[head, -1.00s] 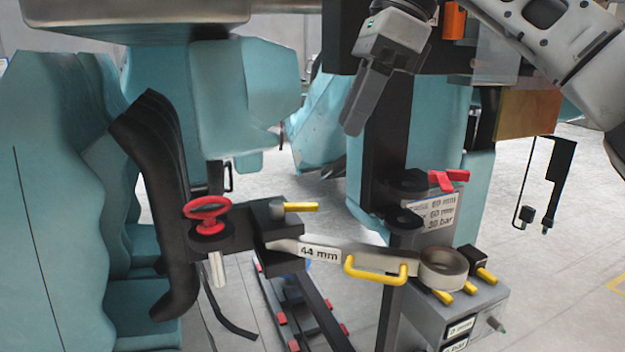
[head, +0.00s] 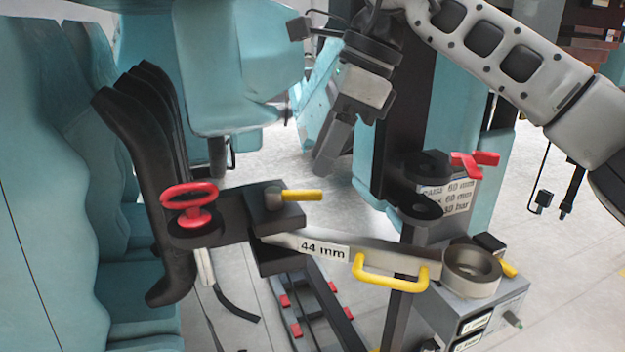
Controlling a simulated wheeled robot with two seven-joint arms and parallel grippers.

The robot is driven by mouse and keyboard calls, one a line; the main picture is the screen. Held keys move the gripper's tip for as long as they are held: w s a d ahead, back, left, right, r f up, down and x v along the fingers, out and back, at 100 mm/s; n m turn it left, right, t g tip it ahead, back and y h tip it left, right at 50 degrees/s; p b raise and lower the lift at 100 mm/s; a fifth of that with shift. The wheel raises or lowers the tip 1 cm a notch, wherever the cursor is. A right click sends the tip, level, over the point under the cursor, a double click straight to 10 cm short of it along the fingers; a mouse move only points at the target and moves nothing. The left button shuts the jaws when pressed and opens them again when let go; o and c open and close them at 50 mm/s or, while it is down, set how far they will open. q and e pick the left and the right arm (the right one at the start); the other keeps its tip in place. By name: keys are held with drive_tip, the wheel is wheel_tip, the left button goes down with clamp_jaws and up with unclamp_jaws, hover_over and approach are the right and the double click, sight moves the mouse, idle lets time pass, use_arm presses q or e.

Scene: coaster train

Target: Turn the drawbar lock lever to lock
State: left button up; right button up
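A short yellow lever (head: 302,195), which I take to be the drawbar lock lever, points right from a dark block (head: 272,215). The block sits at the left end of the grey drawbar (head: 325,252), marked "44 mm". The drawbar has a yellow handle (head: 390,282) and a round eye (head: 473,268) at its right end. My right gripper (head: 325,160) hangs above the lever in the picture, pointing down and slightly left, apart from it. Its fingers overlap edge-on, so their opening is hidden. It appears empty. My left gripper is not in view.
A red handwheel (head: 190,197) stands left of the block. A black post with a red lever (head: 474,163) and a label plate (head: 445,197) is at right. A grey box (head: 475,310) sits below the eye.

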sight(306, 191)
drive_tip(key=shift+x, duration=2.4)
clamp_jaws()
